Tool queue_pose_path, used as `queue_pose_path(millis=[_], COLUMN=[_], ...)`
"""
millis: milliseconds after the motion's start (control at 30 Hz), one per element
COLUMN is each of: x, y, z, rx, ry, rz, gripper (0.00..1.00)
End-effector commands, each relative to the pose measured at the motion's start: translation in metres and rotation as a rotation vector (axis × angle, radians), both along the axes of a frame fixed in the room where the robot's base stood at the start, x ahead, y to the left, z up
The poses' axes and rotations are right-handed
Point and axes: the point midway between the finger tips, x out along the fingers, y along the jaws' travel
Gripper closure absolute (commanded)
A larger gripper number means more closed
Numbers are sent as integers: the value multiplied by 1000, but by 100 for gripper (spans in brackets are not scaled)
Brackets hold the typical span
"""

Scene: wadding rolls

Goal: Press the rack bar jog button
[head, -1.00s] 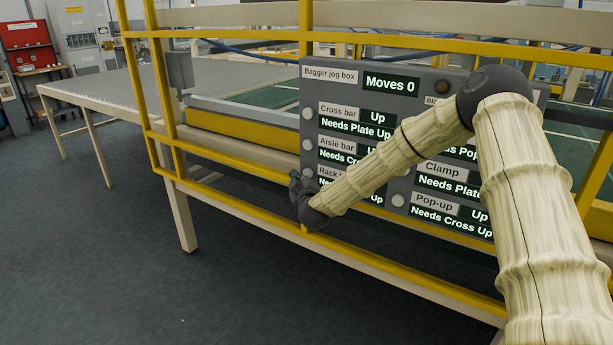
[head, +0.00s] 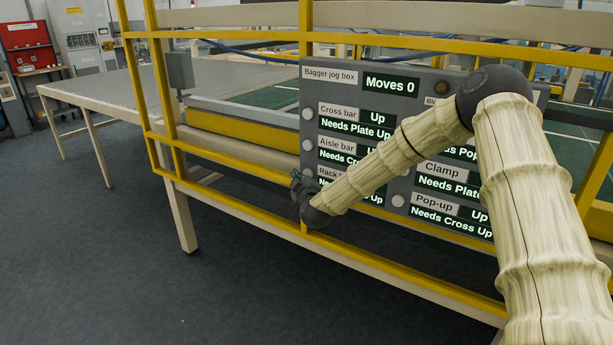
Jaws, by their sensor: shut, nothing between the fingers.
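The grey bagger jog box panel (head: 330,95) is fixed at the yellow rail frame and its display reads "Moves 0". A pale round button (head: 308,173) shows left of that label, just above my gripper. My gripper (head: 297,180) is small and dark, shut and empty, at the panel's lower left edge by this button. I cannot tell whether it touches the button.
The cross bar button (head: 308,115) and aisle bar button (head: 307,145) sit above in the same column. The pop-up button (head: 398,200) is to the right. Yellow rails (head: 240,208) run beside and below the panel. The floor at left is open.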

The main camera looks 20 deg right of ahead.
Motion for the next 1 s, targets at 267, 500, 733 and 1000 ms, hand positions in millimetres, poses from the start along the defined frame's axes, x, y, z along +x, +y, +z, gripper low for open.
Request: queue_pose_path(millis=[267,500,733,1000], x=[0,0,3,6], y=[0,0,-2,-7], z=[0,0,1,1], rx=[0,0,-2,0], ry=[0,0,0,-1], rz=[0,0,1,-1], gripper=[100,100,100,100])
